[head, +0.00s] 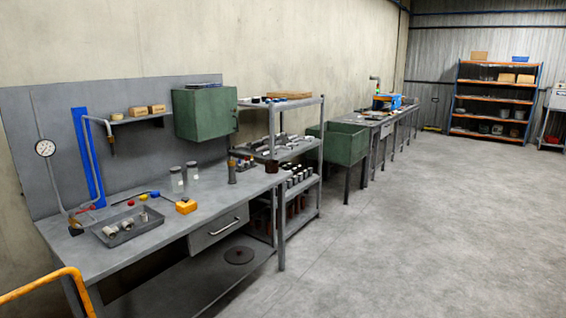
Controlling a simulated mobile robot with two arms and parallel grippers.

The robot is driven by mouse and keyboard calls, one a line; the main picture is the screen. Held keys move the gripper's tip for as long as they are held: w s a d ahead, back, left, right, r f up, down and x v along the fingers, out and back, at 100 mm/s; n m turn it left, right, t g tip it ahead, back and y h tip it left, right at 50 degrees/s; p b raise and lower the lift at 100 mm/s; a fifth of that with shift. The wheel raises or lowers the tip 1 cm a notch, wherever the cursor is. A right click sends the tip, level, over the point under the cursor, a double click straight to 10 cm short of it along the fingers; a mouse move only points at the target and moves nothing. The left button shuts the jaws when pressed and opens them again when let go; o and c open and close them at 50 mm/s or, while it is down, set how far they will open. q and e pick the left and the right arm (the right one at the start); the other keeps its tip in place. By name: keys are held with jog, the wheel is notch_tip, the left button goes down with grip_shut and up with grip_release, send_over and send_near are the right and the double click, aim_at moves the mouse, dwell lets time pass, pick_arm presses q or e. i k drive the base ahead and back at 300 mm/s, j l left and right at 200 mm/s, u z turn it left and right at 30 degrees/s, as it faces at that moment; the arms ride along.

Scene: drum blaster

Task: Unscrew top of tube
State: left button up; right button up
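No gripper of mine is in view. A dark upright tube-like cylinder (232,173) stands toward the right end of the grey workbench (205,215). Two clear jars or tubes with grey tops, one at the left (177,179) and one at the right (193,172), stand upright near the back of the bench. A grey tray (150,228) near the left front holds several metal cylindrical parts. I cannot tell which of these is the task's tube, and their tops are too small to show any thread.
A yellow block (186,206) lies on the bench right of the tray. A green cabinet (205,112) hangs above. A stocked shelf rack (321,165) and green sink (337,146) stand farther right. An orange bar (40,284) crosses the lower left. The concrete floor is clear at right.

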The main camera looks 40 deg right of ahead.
aim_at(232, 172)
jog(key=i+l+z, duration=0.6)
jog(key=i, duration=0.15)
jog(key=i+z, duration=0.35)
jog(key=i+l+z, duration=0.1)
jog(key=i, duration=1.8)
